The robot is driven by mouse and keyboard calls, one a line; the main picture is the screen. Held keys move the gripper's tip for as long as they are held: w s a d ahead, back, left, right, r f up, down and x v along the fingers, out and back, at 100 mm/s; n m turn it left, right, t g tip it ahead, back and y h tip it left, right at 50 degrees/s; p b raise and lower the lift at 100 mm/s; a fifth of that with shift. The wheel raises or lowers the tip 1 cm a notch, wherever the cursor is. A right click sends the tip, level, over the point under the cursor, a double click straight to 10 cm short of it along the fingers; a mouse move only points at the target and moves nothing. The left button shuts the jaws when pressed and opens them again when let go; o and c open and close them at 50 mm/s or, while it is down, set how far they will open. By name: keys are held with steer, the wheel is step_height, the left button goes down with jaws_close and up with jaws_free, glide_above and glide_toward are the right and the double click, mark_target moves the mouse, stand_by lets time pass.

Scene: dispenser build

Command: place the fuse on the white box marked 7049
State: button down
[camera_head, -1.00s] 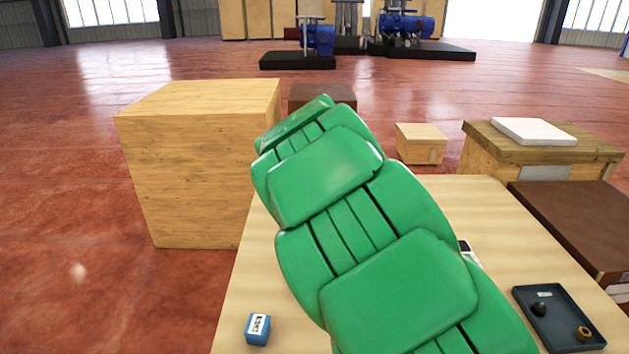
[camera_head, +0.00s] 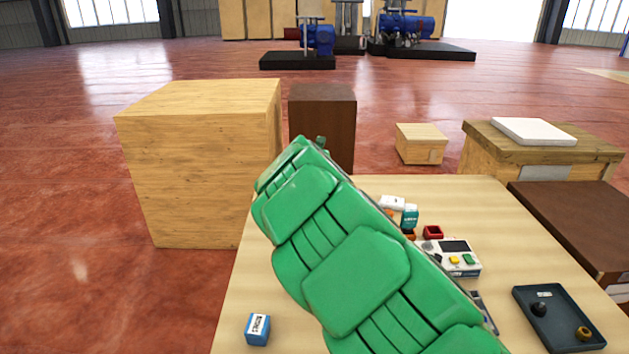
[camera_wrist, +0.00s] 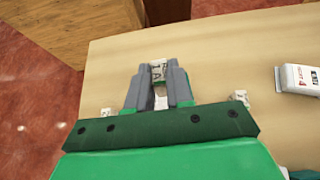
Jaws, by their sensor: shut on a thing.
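In the wrist view, my gripper (camera_wrist: 158,90) is shut on a small pale piece with dark lettering, which I take as the fuse (camera_wrist: 157,68). It is held between the grey fingers over the light wooden table. A white box with red and black print (camera_wrist: 298,78) lies to the right of the gripper, apart from it. Smaller white pieces show beside the fingers, partly hidden. In the head view, a white box (camera_head: 391,202) lies near the table's far part. I cannot read 7049 on any box. My green arm hides the gripper there.
The table (camera_head: 490,205) also holds a teal-and-white item (camera_head: 410,217), a red tray (camera_head: 432,232), a device with buttons (camera_head: 458,258), a dark tray (camera_head: 540,330) and a blue box (camera_head: 257,329). A large wooden crate (camera_head: 200,165) and a brown box (camera_head: 322,120) stand beyond.

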steer(key=shift+f, duration=1.05)
steer(key=shift+d+f, duration=0.1)
steer(key=c, duration=1)
jaws_free()
steer(key=shift+s+r, duration=0.1)
steer(key=shift+r, duration=0.1)
steer(key=shift+v, duration=5.9)
